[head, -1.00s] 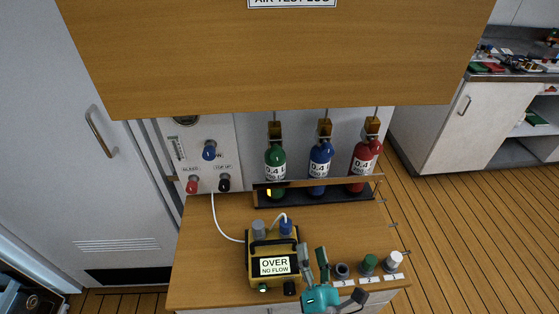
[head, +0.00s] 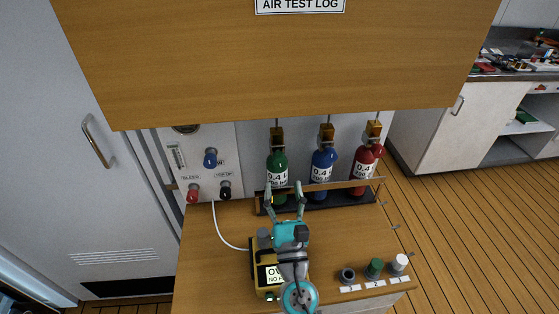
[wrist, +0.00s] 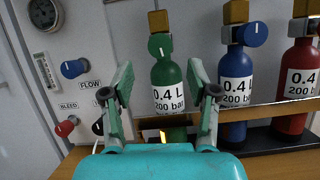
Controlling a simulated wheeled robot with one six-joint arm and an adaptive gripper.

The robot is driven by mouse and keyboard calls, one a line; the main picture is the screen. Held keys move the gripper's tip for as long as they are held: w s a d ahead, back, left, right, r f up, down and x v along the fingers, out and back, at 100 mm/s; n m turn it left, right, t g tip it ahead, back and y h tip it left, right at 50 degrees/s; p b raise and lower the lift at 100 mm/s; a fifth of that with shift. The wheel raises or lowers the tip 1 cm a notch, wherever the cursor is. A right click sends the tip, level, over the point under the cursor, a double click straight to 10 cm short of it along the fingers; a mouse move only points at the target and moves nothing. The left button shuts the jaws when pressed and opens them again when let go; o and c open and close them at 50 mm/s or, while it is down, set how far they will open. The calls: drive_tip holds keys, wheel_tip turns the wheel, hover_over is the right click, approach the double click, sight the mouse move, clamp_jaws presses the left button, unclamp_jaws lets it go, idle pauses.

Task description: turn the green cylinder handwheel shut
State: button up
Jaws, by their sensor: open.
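The green cylinder (head: 277,164) stands upright in the rack, with a white "0.4 L 200 bar" label. Its round green handwheel (wrist: 160,44) faces me in the wrist view, under a brass-coloured block. A white mark shows on the handwheel. My gripper (head: 285,188) is open and empty in front of the green cylinder. In the wrist view, its two fingers (wrist: 161,85) stand on either side of the cylinder's body, and the handwheel shows above and between the fingertips, apart from them.
A blue cylinder (head: 322,172) and a red cylinder (head: 364,167) stand to the right in the rack (head: 340,184). A wooden panel (head: 280,70) hangs above. Valve knobs, including a blue one (head: 210,158), are at left. A yellow meter (head: 259,283) sits under my arm.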

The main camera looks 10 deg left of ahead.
sight(280, 164)
drive_tip(key=x, duration=0.7)
drive_tip(key=shift+w+r, duration=0.15)
drive_tip(key=shift+w, duration=0.25)
clamp_jaws()
